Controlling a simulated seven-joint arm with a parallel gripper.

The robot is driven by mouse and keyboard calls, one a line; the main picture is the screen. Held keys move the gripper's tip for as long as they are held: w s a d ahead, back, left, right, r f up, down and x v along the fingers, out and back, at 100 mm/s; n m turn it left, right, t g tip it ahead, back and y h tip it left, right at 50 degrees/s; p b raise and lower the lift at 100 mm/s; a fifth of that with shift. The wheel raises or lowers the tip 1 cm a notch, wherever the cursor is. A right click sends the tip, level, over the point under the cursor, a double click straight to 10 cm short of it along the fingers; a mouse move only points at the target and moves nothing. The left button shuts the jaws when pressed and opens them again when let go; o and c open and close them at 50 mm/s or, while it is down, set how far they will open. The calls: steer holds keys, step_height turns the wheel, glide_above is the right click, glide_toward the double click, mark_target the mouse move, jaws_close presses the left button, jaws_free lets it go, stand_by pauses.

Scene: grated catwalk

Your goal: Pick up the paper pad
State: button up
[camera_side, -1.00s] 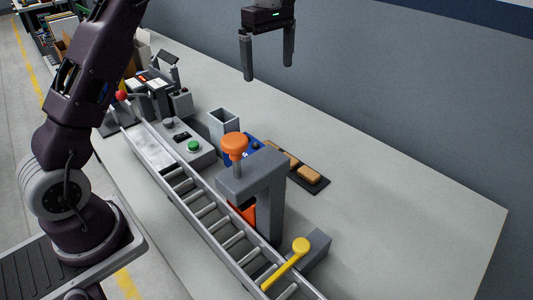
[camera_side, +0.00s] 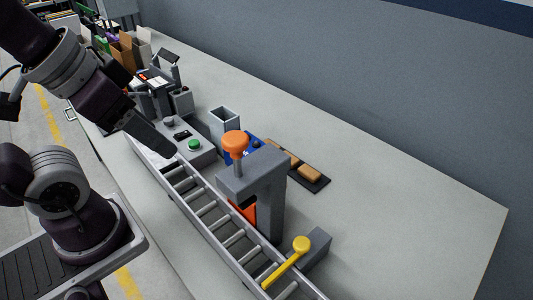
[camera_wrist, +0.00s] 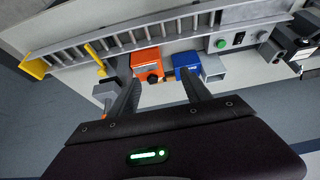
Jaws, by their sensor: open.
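I cannot pick out a paper pad for certain in either view. Tan flat blocks (camera_side: 309,172) lie on a dark tray (camera_side: 322,184) behind the grey press stand in the side view; I cannot tell whether one is a pad. In the wrist view, a small tan patch (camera_wrist: 168,76) shows between the orange box and the blue bin. My gripper (camera_wrist: 160,88) is open and empty in the wrist view, its fingers pointing toward these boxes. In the side view, my gripper (camera_side: 165,147) is seen nearly edge-on near the far part of the roller conveyor.
A roller conveyor (camera_side: 222,232) runs along the near table edge. A grey stand (camera_side: 270,195) has an orange knob (camera_side: 235,142) on top. A yellow lever (camera_side: 285,264), a green button (camera_side: 194,145) and a blue bin (camera_wrist: 187,59) stand nearby. The right tabletop is clear.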

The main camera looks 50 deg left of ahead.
steer(key=m+g, duration=0.6)
steer(key=m, duration=1.2)
glide_above(271, 141)
steer(key=d, duration=0.1)
steer(key=f, duration=1.2)
steer(key=s+f, duration=0.1)
steer(key=f, duration=0.6)
steer(key=shift+d+f, duration=0.1)
steer(key=shift+d, duration=0.05)
step_height(271, 141, down, 7)
steer(key=shift+s+r, duration=0.1)
steer(key=shift+r, duration=0.05)
jaws_close()
